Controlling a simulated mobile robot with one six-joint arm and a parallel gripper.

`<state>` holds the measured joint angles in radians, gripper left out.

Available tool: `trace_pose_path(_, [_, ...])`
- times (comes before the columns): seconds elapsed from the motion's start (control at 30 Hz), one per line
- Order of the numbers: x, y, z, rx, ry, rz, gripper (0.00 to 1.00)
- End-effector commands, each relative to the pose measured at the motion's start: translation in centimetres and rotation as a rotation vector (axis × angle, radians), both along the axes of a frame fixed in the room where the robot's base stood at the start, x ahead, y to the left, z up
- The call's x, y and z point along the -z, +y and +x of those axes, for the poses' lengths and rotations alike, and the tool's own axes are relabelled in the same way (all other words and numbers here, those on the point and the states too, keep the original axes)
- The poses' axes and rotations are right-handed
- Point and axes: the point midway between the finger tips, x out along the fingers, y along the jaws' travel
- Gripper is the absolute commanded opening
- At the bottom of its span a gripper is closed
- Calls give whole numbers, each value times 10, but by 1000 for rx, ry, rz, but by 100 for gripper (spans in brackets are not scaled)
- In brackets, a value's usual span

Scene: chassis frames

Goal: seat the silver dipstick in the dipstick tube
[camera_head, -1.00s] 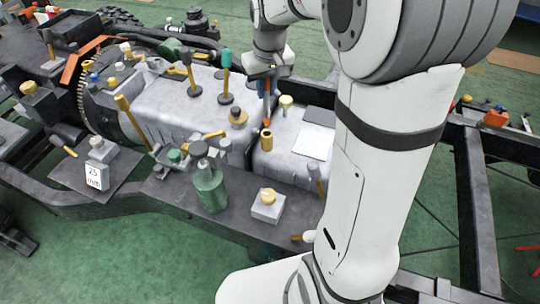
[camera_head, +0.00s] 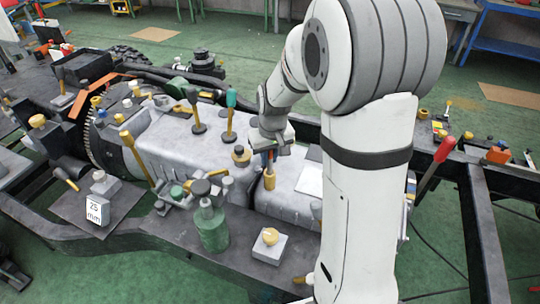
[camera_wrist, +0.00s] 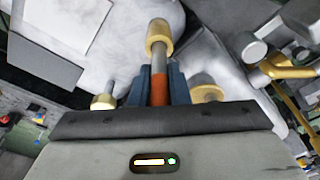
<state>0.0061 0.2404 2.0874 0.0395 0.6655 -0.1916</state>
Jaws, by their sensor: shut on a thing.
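The dipstick's grey rod runs from the fingers to a brass collar, the mouth of the dipstick tube (camera_wrist: 157,47). The tube also shows just below the fingers in the head view (camera_head: 269,181). The rod lines up with the collar; I cannot tell how deep its tip is inside. The dipstick's upper end is hidden by my gripper.
A brass cap (camera_head: 241,154) stands close left of the tube. Yellow- and green-handled levers (camera_head: 230,115) rise further back. A green bottle (camera_head: 212,229) and a yellow-knobbed block (camera_head: 268,246) stand on the front ledge. A pale plate (camera_head: 309,179) lies to the right.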

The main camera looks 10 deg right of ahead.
Motion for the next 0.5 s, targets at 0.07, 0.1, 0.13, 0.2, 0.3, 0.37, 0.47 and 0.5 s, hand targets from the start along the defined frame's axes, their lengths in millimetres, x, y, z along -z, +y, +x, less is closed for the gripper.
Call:
trace_pose_path(0.07, [1, 0, 0, 0, 0, 0, 0])
trace_pose_path(0.1, [2, 0, 0, 0, 0, 0, 0])
trace_pose_path(0.13, [3, 0, 0, 0, 0, 0, 0])
trace_pose_path(0.2, [3, 0, 0, 0, 0, 0, 18])
trace_pose_path(0.3, [3, 0, 0, 0, 0, 0, 26])
trace_pose_path(0.37, [3, 0, 0, 0, 0, 0, 31])
trace_pose_path(0.47, [3, 0, 0, 0, 0, 0, 37])
trace_pose_path(0.5, [3, 0, 0, 0, 0, 0, 37])
